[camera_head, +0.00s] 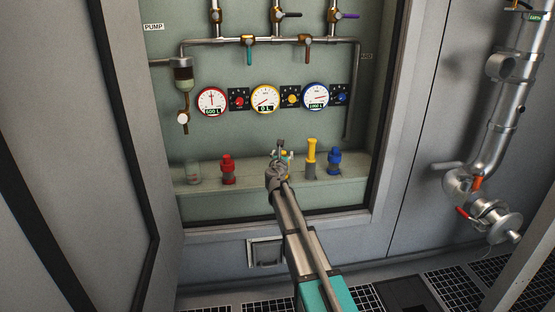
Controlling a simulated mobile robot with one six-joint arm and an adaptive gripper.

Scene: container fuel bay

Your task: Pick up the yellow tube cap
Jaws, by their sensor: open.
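A tall yellow piece (311,150) stands upright on a grey cylinder on the ledge, and it looks like the yellow tube cap. My gripper (281,146) is just left of it, in front of the panel and above the ledge. Its jaws are open, and it looks apart from the tall yellow piece. Small yellow bits show right around my gripper, partly hidden by it, and I cannot tell what they belong to. My arm hides part of the ledge below.
On the ledge (250,193) stand a clear cylinder (193,172), a red fitting (228,169) and a blue fitting (335,161). Gauges (264,98) and pipes with valves (249,48) are on the panel above. The bay's frame (395,110) borders it at right.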

